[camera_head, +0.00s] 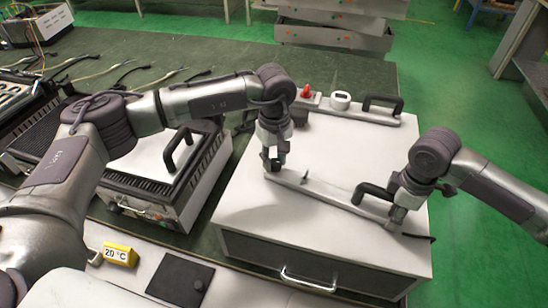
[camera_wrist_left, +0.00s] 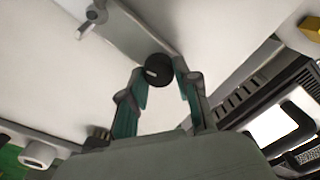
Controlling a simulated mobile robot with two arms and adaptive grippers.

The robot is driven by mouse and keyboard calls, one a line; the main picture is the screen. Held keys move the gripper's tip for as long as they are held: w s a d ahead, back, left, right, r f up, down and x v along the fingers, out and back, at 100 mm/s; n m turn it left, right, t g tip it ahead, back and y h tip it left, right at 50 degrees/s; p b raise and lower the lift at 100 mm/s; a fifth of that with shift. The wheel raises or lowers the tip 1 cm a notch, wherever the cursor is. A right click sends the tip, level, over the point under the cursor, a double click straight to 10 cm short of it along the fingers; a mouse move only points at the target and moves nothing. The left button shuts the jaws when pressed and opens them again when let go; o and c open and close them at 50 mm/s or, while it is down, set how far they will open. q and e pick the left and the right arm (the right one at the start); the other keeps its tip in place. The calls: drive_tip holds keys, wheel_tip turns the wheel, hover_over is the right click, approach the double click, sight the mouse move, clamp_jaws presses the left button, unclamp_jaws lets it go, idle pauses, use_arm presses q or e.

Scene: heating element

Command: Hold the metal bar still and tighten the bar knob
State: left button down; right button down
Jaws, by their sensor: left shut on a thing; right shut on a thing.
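The metal bar (camera_head: 328,192) lies along the top of a white box, from its left middle to its front right. A black handle (camera_head: 372,190) stands near its right end, and a small upright lever (camera_head: 305,177) stands on the bar. My left gripper (camera_head: 273,163) points down at the bar's left end. In the left wrist view, its fingers (camera_wrist_left: 164,80) are closed around the round black bar knob (camera_wrist_left: 157,70). My right gripper (camera_head: 396,215) is shut at the bar's right end; its fingertips are small and partly hidden by the wrist.
The white box (camera_head: 265,215) has a front handle (camera_head: 308,280). A strip with a red switch (camera_head: 305,91), a white dial (camera_head: 340,100) and a black handle (camera_head: 383,103) runs along its back. A grill press (camera_head: 160,160) stands left. A yellow 20 °C block (camera_head: 118,254) sits in front.

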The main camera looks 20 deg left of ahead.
sight(275, 161)
use_arm(q)
drive_tip(key=shift+s+d+m, duration=0.15)
drive_tip(key=shift+d+m, duration=0.1)
drive_tip(key=shift+m, duration=0.85)
use_arm(e)
drive_tip(key=shift+a, duration=0.15)
use_arm(q)
drive_tip(key=c, duration=0.8)
unclamp_jaws()
drive_tip(key=shift+a, duration=0.15)
drive_tip(key=shift+r, duration=0.2)
wheel_tip(275, 161, up, 12)
drive_tip(key=shift+f, duration=0.25)
